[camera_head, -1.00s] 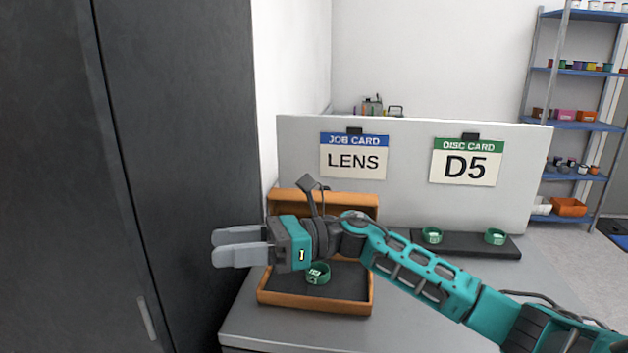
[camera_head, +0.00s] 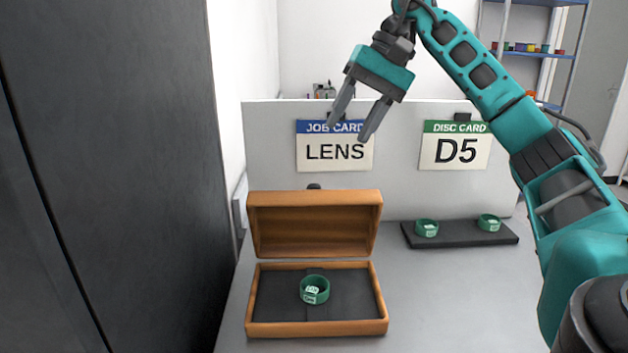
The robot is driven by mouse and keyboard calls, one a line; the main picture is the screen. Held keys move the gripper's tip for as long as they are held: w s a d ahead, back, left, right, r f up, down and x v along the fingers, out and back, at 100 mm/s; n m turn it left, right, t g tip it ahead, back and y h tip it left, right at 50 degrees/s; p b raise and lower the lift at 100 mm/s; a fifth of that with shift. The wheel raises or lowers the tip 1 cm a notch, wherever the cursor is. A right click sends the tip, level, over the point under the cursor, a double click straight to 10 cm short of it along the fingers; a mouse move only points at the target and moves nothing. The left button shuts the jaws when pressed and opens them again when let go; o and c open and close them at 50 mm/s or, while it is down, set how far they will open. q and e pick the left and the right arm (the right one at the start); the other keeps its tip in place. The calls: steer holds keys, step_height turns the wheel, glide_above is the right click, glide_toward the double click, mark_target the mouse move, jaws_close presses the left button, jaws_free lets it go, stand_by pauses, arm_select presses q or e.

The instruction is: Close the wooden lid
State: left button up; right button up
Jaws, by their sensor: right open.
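The wooden lid (camera_head: 314,225) stands open, upright at the back of the wooden box (camera_head: 317,329) on the grey table. A green ring with white labels (camera_head: 314,289) lies inside the box on its dark lining. My right gripper (camera_head: 349,131) is open and empty, raised well above and behind the lid in the picture, in front of the LENS job card (camera_head: 334,152). Its fingers point down and a little left. My left gripper is not in view.
A dark tray (camera_head: 460,238) with two green rings, one of them a ring (camera_head: 426,228), lies to the right of the box. A grey panel (camera_head: 400,190) with a D5 disc card (camera_head: 456,150) stands behind. A dark cabinet (camera_head: 110,180) is close on the left.

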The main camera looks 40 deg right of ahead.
mark_target(317, 185)
steer(key=b+x, duration=0.2)
steer(key=x, duration=1)
jaws_close()
stand_by(0.3)
